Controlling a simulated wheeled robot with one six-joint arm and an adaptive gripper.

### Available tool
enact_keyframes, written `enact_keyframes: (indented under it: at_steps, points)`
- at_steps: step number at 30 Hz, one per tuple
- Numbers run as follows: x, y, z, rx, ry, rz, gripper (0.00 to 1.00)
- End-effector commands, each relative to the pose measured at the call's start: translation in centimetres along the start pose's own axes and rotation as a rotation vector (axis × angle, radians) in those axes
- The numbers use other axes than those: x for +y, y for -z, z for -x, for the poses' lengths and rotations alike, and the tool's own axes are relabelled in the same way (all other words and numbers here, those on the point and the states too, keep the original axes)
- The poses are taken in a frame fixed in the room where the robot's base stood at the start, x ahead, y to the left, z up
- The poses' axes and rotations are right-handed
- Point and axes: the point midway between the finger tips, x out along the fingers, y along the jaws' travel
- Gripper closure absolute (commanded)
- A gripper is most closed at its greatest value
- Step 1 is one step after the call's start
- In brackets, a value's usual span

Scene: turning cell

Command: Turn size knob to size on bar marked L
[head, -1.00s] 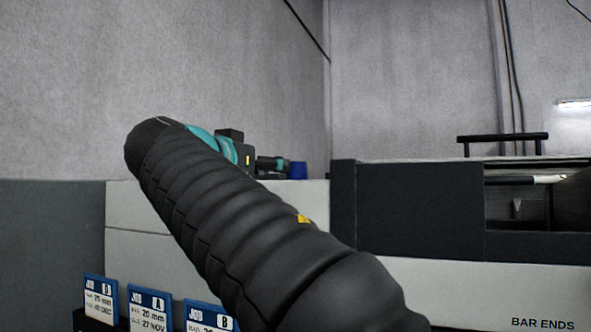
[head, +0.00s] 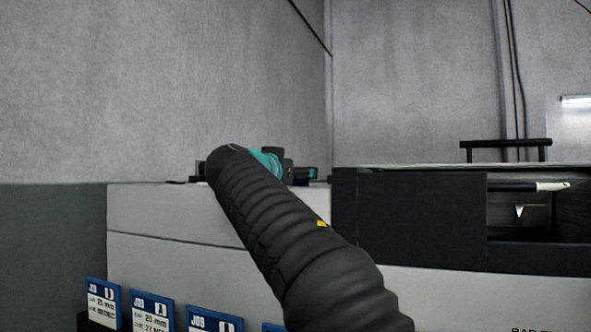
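My gripper (head: 307,174) shows as a small dark shape at the far end of my arm, just above the top of the light grey machine cabinet. It is small and partly covered by my wrist, so I cannot tell whether its fingers are open or shut or hold anything. I cannot make out the size knob or a bar marked L in this view. A small dark object (head: 200,170) shows just left of my arm on the cabinet top; I cannot tell what it is.
Blue-and-white job cards (head: 153,310) stand in a row at the lower left. The light grey cabinet (head: 165,215) runs behind them. A dark machine hood (head: 410,220) is at the right, with a handle (head: 505,145) on top and a pale rod (head: 540,186) in its opening.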

Motion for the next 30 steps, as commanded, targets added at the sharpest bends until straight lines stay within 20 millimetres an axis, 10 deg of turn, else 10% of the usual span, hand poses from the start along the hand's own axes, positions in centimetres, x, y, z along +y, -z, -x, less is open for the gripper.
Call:
enact_keyframes:
  at_steps: [11, 18, 30]
  points:
    - [0.01, -0.02, -0.56, 0.0, 0.0, 0.0, 0.27]
    - [0.0, -0.01, -0.54, 0.0, 0.0, 0.0, 0.85]
    - [0.16, -0.27, -0.51, -0.002, 0.067, -0.002, 0.88]
